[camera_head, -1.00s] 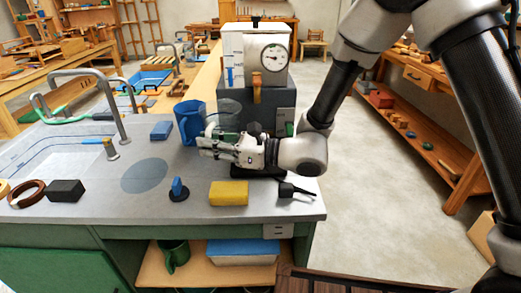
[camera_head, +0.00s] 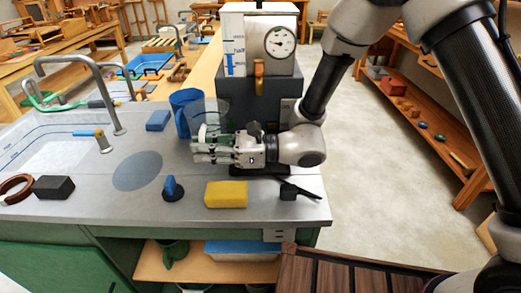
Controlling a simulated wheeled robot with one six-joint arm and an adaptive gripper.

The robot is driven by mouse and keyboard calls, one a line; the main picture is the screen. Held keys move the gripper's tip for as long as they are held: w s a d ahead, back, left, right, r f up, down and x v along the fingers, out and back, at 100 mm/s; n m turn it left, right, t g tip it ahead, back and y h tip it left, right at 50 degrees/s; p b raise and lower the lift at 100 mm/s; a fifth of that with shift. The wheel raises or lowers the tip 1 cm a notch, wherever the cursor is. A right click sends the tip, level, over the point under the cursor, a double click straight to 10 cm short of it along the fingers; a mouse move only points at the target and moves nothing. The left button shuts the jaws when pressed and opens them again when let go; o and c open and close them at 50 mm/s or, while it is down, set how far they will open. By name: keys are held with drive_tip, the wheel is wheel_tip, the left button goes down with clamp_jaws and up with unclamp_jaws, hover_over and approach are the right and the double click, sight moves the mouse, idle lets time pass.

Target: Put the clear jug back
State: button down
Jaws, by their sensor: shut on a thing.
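The clear jug (camera_head: 209,112) stands out as a see-through cylinder in front of the dark machine, just right of a blue jug (camera_head: 184,105). My gripper (camera_head: 203,148) reaches in from the right and is shut on the clear jug. The fingers and the arm hide much of the jug's lower part. I cannot tell whether its base touches the counter.
A yellow sponge (camera_head: 226,194), a blue-knobbed piece (camera_head: 172,188) and a black tool (camera_head: 297,191) lie along the counter's front. A machine with a dial (camera_head: 280,43) stands behind my gripper. A tap (camera_head: 112,90) and sink are left. A grey disc (camera_head: 138,171) is bare.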

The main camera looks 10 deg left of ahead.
drive_tip(key=shift+w+d+f, duration=0.5)
drive_tip(key=shift+w+d, duration=0.6)
drive_tip(key=shift+d, duration=0.85)
drive_tip(key=shift+w+d+f, duration=0.55)
drive_tip(key=shift+w+d, duration=0.5)
drive_tip(key=shift+d, duration=0.9)
drive_tip(key=shift+w+d+f, duration=0.5)
drive_tip(key=shift+w+d, duration=0.6)
drive_tip(key=shift+d, duration=0.85)
drive_tip(key=shift+f, duration=0.1)
drive_tip(key=c, duration=1.5)
unclamp_jaws()
drive_tip(key=shift+f, duration=0.1)
